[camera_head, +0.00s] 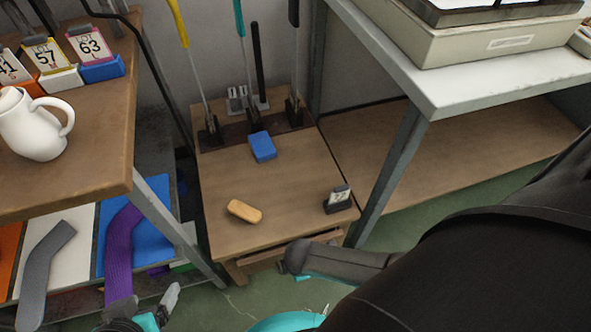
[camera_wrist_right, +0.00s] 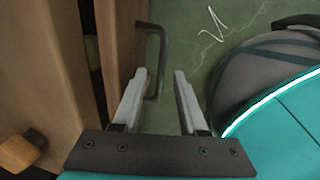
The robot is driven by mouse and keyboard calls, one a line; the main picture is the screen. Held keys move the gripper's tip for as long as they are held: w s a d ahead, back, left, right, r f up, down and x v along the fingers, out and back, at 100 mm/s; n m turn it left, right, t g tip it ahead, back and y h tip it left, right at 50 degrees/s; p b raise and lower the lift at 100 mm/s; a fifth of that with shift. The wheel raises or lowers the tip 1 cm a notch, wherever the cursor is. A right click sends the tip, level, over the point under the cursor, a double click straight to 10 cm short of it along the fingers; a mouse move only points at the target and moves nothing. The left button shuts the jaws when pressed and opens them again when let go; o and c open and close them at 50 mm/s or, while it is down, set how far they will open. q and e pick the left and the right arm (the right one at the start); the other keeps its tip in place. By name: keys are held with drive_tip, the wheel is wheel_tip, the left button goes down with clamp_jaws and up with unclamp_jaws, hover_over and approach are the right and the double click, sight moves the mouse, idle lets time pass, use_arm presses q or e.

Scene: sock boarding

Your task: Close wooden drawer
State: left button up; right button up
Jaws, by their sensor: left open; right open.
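The wooden drawer (camera_head: 290,250) is at the front of a low wooden table (camera_head: 225,185) in the head view. In the right wrist view the drawer front (camera_wrist_right: 120,45) stands out from the table, with a dark gap behind it. Its dark bar handle (camera_wrist_right: 160,60) shows there. My right gripper (camera_wrist_right: 160,75) is open, with its fingertips at the drawer front and the handle bar between them in the picture; I cannot tell whether they touch. My arm hides part of the drawer in the head view. My left gripper (camera_head: 152,312) is open and empty at the bottom left.
A white-topped shelf (camera_head: 470,85) stands right.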

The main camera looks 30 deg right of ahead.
drive_tip(key=shift+c, duration=0.3)
clamp_jaws()
idle(1.1)
